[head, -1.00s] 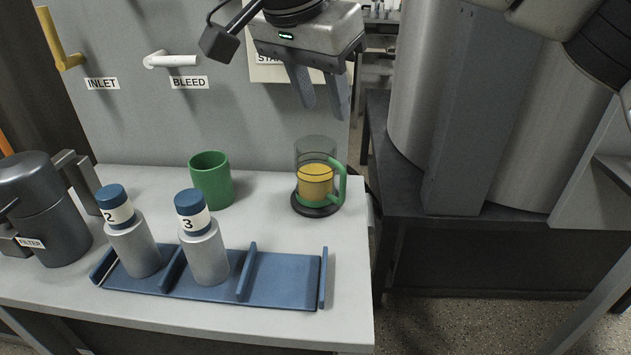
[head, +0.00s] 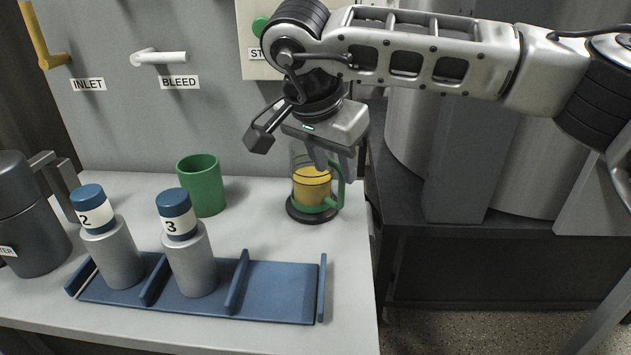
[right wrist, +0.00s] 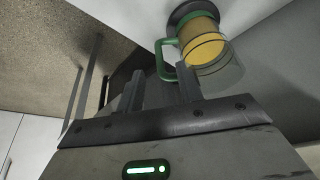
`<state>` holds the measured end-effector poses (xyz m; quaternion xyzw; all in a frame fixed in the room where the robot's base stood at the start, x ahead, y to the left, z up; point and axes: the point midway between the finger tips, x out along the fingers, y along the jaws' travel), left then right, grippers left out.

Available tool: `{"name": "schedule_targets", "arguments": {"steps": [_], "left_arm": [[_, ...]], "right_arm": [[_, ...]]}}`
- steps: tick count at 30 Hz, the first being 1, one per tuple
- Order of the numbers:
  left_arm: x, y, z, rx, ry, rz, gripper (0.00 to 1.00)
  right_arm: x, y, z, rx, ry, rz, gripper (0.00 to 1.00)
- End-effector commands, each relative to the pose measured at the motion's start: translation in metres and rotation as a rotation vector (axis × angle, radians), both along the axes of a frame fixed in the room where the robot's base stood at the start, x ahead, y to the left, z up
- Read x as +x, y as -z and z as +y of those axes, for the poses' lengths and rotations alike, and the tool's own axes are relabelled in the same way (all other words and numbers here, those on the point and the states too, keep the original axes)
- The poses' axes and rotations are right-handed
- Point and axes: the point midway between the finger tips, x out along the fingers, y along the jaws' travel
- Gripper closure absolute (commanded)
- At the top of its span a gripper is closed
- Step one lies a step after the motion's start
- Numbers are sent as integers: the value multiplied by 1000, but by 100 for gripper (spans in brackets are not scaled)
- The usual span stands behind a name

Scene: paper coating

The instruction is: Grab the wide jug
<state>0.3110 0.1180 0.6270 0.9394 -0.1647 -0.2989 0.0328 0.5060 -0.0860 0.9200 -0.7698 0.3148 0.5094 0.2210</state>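The wide jug (head: 312,188) is a clear vessel with yellow-orange contents and a green handle (head: 338,190). It stands upright on a round dark base near the table's right edge. My right gripper (head: 335,172) points down over the jug's handle side, partly hiding its rim in the head view. In the right wrist view the two fingers (right wrist: 161,88) are spread apart, with the green handle (right wrist: 165,60) just beyond the gap between their tips. The jug (right wrist: 203,46) lies mostly ahead of one finger. Nothing is held. My left gripper is not in view.
A green cup (head: 201,186) stands left of the jug. In front, a blue rack (head: 280,288) holds bottles 2 (head: 112,255) and 3 (head: 190,262); its right slot is empty. A dark grey filter vessel (head: 28,225) stands far left. A wall panel rises behind.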

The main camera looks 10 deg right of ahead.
Motion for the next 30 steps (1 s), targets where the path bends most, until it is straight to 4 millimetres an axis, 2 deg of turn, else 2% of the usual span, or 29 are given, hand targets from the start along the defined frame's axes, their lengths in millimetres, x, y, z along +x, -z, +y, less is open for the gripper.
{"name": "schedule_targets", "arguments": {"steps": [9,17,18,21,30], "left_arm": [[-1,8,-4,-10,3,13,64],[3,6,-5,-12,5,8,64],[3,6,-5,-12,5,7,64],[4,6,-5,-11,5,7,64],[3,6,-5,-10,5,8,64]], "right_arm": [[12,42,-12,0,2,3,64],[14,45,-13,-1,0,1,64],[14,45,-13,-1,0,1,75],[14,45,-13,0,0,1,100],[14,44,-12,1,1,-1,100]]}}
